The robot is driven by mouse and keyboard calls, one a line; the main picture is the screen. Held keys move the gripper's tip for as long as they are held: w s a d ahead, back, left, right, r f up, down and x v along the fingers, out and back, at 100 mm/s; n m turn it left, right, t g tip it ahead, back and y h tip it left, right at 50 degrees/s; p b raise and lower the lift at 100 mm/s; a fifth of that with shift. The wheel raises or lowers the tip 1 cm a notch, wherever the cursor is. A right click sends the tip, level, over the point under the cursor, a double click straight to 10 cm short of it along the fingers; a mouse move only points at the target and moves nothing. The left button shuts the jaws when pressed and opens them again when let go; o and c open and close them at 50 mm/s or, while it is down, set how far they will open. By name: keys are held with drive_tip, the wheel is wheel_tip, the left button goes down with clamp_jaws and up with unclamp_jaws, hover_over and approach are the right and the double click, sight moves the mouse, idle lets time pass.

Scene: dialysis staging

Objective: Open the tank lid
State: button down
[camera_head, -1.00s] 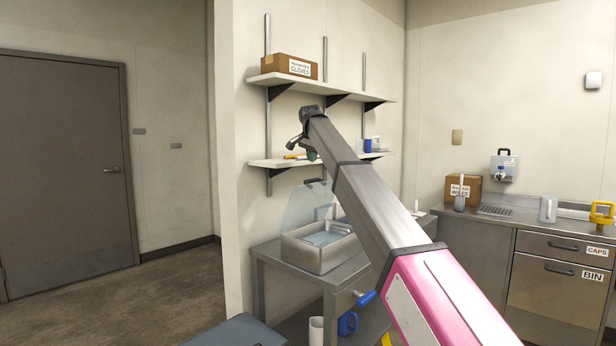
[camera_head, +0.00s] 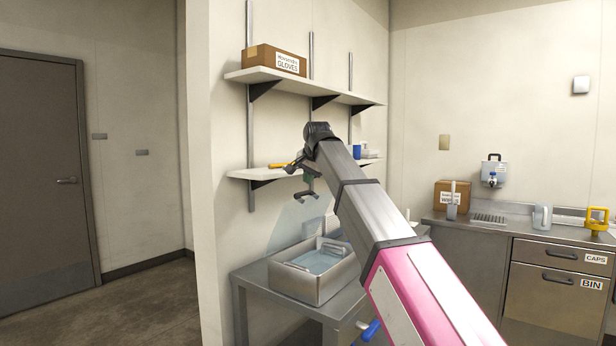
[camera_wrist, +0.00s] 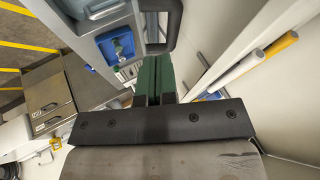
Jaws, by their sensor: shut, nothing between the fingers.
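The tank (camera_head: 341,287) is a grey metal basin holding bluish water on a steel table. Its see-through lid (camera_head: 303,228) stands raised behind the basin, leaving the top uncovered. A dark handle (camera_head: 305,195) is at the lid's upper edge. My gripper (camera_head: 308,179) is just above this handle, its green fingers shut and empty. In the wrist view the closed green fingers (camera_wrist: 152,60) show beside part of the dark handle (camera_wrist: 172,22). I cannot tell whether they touch it.
A shelf (camera_head: 258,173) with a yellow item is on the wall close behind my gripper. An upper shelf (camera_head: 300,84) bears a glove box (camera_head: 274,60). A steel counter (camera_head: 465,224) with drawers, a box and jugs stands right. Open floor lies left.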

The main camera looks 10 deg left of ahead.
sight(306, 205)
drive_tip(key=x, duration=0.6)
drive_tip(key=shift+w+a+f, duration=0.1)
drive_tip(key=shift+w+f, duration=0.1)
drive_tip(key=shift+f, duration=0.15)
drive_tip(key=a, duration=0.1)
drive_tip(key=w+a+r, duration=0.1)
drive_tip(key=shift+a, duration=0.25)
drive_tip(key=shift+f, duration=0.1)
drive_tip(key=shift+d, duration=0.1)
